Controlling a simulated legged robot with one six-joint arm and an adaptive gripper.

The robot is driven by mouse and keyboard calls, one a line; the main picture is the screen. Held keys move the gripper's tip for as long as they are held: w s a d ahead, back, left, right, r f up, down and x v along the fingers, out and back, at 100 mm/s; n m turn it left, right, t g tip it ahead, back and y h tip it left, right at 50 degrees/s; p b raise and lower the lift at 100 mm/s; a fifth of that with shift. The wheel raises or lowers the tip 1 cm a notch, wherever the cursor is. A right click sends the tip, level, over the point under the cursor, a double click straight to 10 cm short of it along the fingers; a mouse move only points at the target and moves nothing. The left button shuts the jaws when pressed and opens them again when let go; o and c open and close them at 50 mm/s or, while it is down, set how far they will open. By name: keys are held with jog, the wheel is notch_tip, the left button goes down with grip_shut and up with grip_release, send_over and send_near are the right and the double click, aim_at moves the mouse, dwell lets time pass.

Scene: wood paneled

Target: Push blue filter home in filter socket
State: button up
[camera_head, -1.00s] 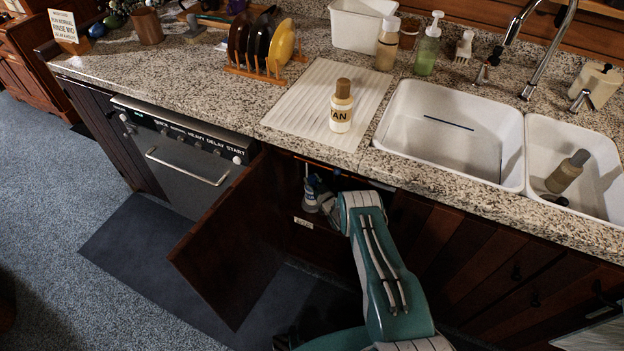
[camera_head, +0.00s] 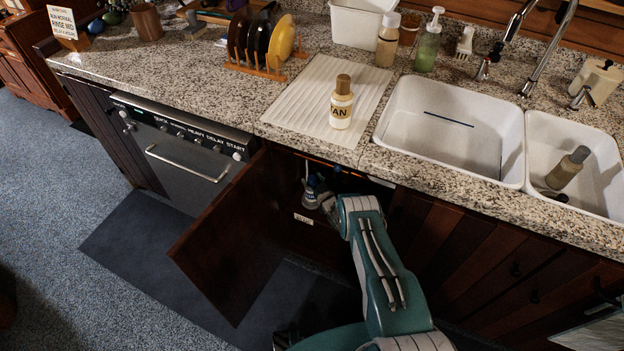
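My teal arm reaches into the open cabinet (camera_head: 345,182) below the counter. My gripper (camera_head: 327,204) is a small dark grey shape in the shadowed opening, mostly hidden by my own arm, and its fingers cannot be made out. Just left of it is a small pale thing with blue on it (camera_head: 311,192), which may be the blue filter. I cannot tell whether the gripper touches or holds it. The filter socket cannot be made out in the dark cabinet.
The open cabinet door (camera_head: 228,238) stands out to the left of my arm. A dishwasher (camera_head: 178,150) is left of it. Above are the granite counter (camera_head: 225,100), a ribbed drainboard (camera_head: 300,105) with a labelled bottle (camera_head: 341,108), and a white double sink (camera_head: 415,105).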

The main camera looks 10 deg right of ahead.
jog(key=shift+s, duration=0.15)
jog(key=v, duration=1.1)
jog(key=shift+s, duration=0.3)
jog(key=shift+d+f, duration=0.1)
jog(key=shift+d, duration=0.05)
